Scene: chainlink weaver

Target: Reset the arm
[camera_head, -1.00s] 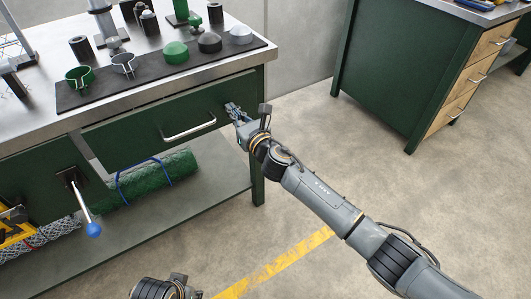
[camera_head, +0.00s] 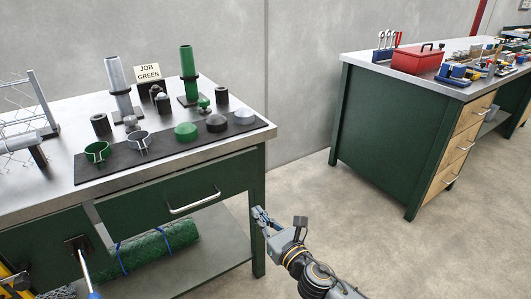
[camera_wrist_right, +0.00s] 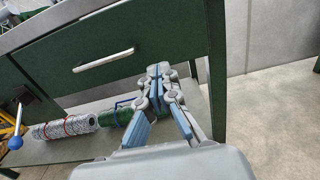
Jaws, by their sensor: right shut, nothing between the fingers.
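My right gripper (camera_head: 262,218) is in front of the right front leg of the green workbench (camera_head: 262,92), beside the drawer (camera_head: 165,190). Its fingers are shut and hold nothing; they also show in the right wrist view (camera_wrist_right: 160,74), pointing toward the bench. The gripper looks clear of the drawer handle (camera_head: 194,202), which lies to its left. The right arm comes in from the bottom of the head view.
On the bench, a black mat (camera_head: 90,177) carries green, black and pale caps and two ring clamps. Behind stand a grey post (camera_head: 117,85), a green post (camera_head: 187,70) and a "JOB GREEN" sign (camera_head: 149,73). A green mesh roll (camera_head: 160,247) lies below. Open floor (camera_head: 345,225) is at right.

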